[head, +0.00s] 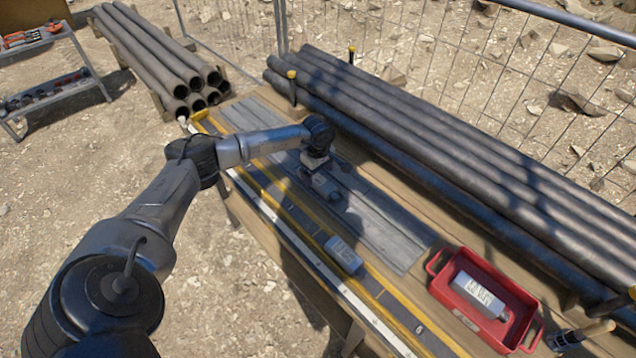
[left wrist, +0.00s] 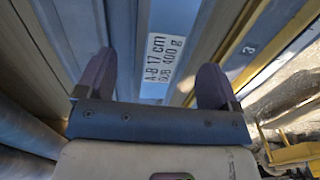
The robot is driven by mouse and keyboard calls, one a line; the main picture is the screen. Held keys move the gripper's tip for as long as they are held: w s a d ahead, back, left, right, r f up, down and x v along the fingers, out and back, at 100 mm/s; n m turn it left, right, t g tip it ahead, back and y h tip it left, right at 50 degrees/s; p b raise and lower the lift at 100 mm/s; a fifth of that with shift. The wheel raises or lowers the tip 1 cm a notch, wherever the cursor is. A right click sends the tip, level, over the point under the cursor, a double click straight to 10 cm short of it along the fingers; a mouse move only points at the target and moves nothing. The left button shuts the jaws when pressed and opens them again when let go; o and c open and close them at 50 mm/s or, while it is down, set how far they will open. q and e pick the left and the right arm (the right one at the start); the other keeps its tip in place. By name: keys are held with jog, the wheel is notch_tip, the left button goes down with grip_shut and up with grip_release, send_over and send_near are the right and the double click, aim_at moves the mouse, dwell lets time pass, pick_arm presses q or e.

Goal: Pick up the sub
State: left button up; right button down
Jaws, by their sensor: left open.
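The sub (head: 343,256) is a small grey labelled block lying on the bench by the yellow-edged measuring strip in the head view. My left gripper (head: 328,198) is open over the grey slats, up and left of the sub in the head view. In the left wrist view, the fingers of my left gripper (left wrist: 155,85) stand apart with nothing clearly held. My right gripper is not in view.
A brush (head: 583,336) lies at lower right. Long dark pipes (head: 430,150) run behind the bench, with upright yellow-capped posts (head: 292,88) beside them. More pipes (head: 160,60) are stacked at the back left.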

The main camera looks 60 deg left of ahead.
aim_at(318, 179)
pick_arm(q)
notch_tip(318, 179, down, 3)
jog(key=shift+r, duration=0.1)
jog(key=c, duration=1.3)
